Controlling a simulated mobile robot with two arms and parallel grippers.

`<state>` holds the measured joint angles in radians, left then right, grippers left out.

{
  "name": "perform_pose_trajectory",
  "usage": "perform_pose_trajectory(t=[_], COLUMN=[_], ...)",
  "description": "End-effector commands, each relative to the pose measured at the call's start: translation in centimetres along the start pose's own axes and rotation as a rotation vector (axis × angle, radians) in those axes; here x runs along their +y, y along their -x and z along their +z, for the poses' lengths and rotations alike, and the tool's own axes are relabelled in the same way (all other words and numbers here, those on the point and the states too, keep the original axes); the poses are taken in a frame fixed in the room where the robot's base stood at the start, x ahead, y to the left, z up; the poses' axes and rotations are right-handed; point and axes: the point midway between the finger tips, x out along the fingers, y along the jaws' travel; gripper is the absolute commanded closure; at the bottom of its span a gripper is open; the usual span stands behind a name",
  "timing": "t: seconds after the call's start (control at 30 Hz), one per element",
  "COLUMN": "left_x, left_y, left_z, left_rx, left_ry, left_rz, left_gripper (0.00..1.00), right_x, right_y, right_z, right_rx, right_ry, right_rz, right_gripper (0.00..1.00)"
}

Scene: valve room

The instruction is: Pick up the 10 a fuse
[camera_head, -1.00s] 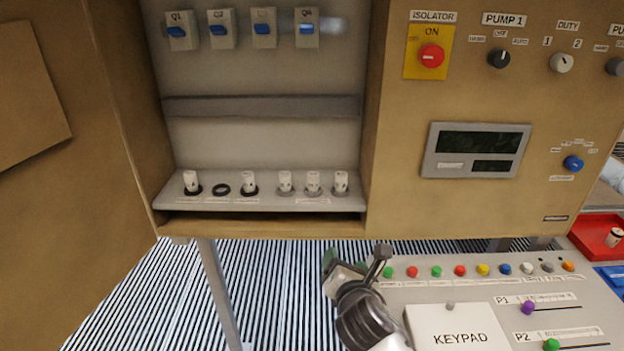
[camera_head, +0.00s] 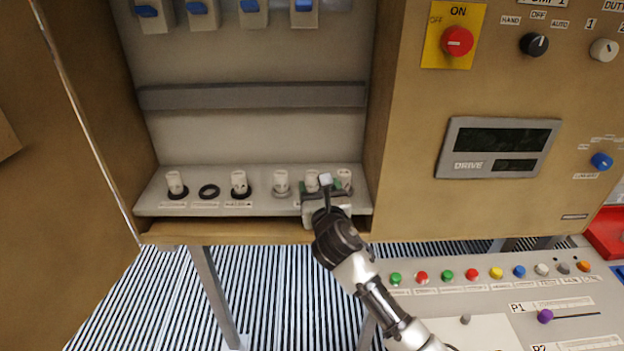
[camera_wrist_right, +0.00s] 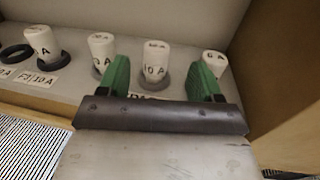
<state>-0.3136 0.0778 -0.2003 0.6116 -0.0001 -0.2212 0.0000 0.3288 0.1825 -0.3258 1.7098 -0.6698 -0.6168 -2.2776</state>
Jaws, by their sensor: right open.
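The white 10 A fuse (camera_wrist_right: 155,65) stands upright in a grey ring holder on the cabinet shelf. In the head view it appears to be the fuse (camera_head: 312,180) just behind my right gripper (camera_head: 325,188). In the right wrist view, the green fingers of my open right gripper (camera_wrist_right: 160,80) appear on either side of it, with visible gaps. I cannot tell whether the fingertips reach its depth. The fuse's lettering reads 10 A. My left gripper is not in view.
A fuse marked 6 A (camera_wrist_right: 213,62) stands close to the right finger, and another fuse (camera_wrist_right: 102,48) close to the left finger. An empty black ring (camera_head: 209,191) sits farther left on the shelf (camera_head: 150,203). The cabinet's side wall is at the right.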

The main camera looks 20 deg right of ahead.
Motion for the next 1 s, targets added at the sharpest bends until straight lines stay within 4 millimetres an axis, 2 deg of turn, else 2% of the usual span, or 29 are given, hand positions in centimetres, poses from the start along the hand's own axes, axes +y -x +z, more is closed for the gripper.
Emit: perform_pose_trajectory(t=[0.17,0.4,0.5,0.8,0.87,1.0], left_x=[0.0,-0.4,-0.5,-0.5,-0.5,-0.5], left_y=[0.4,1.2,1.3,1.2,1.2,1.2], left_z=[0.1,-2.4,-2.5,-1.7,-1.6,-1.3], left_rx=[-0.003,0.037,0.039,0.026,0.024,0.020], left_ry=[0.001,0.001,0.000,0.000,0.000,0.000], left_rz=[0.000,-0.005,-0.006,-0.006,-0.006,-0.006], left_gripper=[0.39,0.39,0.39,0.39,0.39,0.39], right_x=[0.1,0.5,0.5,0.5,0.5,0.5], right_y=[-1.1,-4.3,-5.2,-5.6,-5.6,-5.6], right_z=[0.0,-0.2,-0.2,-0.3,-0.3,-0.3], right_rx=[0.002,0.001,0.001,0.001,0.001,0.001], right_ry=[-0.003,-0.002,-0.002,-0.001,-0.001,-0.001], right_rz=[-0.001,-0.001,-0.001,0.000,0.000,0.000], right_gripper=[0.35,0.35,0.35,0.35,0.41,0.62])
